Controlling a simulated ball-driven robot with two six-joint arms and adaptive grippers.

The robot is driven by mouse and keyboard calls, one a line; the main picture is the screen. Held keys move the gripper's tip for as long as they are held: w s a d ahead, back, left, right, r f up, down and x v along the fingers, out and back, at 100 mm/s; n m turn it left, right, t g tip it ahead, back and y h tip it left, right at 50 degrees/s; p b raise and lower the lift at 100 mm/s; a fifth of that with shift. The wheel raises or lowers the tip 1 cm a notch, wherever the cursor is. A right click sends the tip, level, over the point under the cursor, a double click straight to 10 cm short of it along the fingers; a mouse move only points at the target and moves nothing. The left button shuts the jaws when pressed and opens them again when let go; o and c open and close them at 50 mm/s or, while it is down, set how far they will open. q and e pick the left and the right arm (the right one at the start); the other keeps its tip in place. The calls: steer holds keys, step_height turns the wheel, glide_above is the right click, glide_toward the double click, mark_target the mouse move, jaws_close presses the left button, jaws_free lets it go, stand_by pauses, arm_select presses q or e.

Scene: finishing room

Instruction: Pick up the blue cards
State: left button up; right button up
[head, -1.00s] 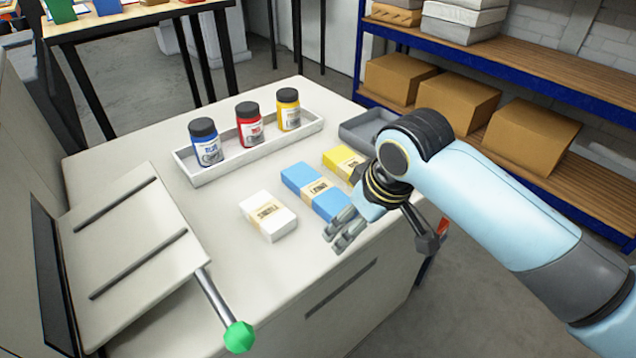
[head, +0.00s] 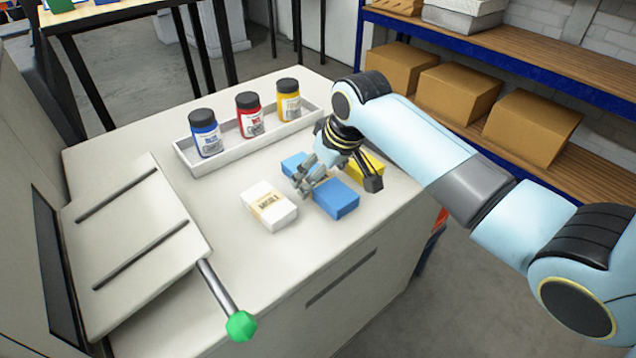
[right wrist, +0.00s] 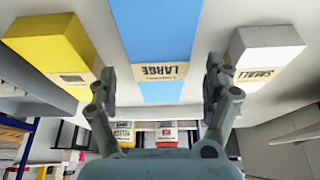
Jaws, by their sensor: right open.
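The blue cards (head: 337,199) are a long blue pack with a tan band, lying flat on the white table between a white pack (head: 270,207) and a yellow pack (head: 366,164). In the right wrist view the blue pack (right wrist: 158,35) shows its band marked "LARGE". My right gripper (head: 306,186) is over the middle of the blue pack and hides part of it in the head view. In the right wrist view its fingers (right wrist: 165,90) are apart, one toward each long side of the pack, with nothing held. My left gripper is not in view.
A white tray (head: 183,157) with blue, red and yellow bottles stands behind the packs. A slanted board (head: 140,255) with a green-knobbed lever (head: 240,325) is at the left. Shelves with cardboard boxes (head: 458,92) stand at the back right.

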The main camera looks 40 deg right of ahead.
steer(key=shift+x, duration=1)
steer(key=shift+c, duration=0.4)
steer(key=c, duration=1.4)
